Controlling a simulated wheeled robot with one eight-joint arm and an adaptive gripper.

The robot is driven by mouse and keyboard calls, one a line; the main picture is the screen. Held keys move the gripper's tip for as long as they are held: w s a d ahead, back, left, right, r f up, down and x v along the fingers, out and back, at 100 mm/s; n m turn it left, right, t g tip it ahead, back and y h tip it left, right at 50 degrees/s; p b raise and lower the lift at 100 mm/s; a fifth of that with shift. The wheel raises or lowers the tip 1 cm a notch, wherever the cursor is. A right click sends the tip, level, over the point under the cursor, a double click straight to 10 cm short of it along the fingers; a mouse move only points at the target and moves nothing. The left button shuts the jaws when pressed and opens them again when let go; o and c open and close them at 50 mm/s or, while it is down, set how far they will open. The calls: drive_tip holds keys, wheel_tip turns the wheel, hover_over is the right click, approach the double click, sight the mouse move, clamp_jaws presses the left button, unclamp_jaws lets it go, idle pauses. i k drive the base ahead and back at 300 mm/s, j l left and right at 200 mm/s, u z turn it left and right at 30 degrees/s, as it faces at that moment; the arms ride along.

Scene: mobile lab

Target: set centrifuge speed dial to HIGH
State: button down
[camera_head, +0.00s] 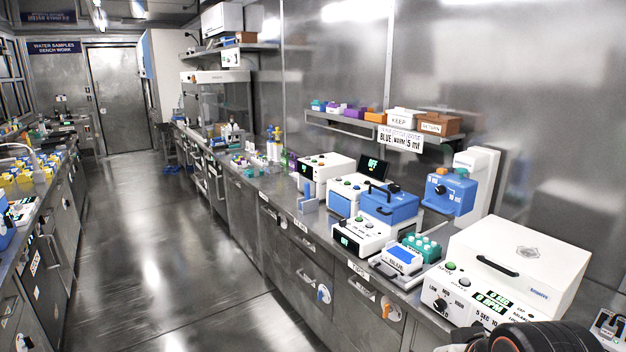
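The centrifuge (525,262) is a white box with a closed lid and a black lid handle (497,266), on the right end of the bench. Its dark speed dial (440,305) is on the lower left of the front panel. Small LOW, MED and HIGH marks sit around the dial; its pointer is too small to read surely. A green-lit display (492,302) beside the dial appears to read 0 SEC and 0 RPM. A dark rounded part of my arm shows at the bottom right, in front of the centrifuge's lower edge. My gripper's fingers are not seen.
Left of the centrifuge stand a teal tube rack (422,247), a blue-lidded device (390,203) and a white device with a display (362,237). A blue-headed device (451,192) stands behind. A shelf (345,124) hangs above. The aisle floor (165,260) is clear.

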sight(440, 304)
drive_tip(key=l+z, duration=0.1)
drive_tip(key=l, duration=0.35)
drive_tip(key=i+l+z, duration=0.15)
drive_tip(key=l, duration=0.3)
drive_tip(key=l+z, duration=0.1)
drive_tip(key=l, duration=0.4)
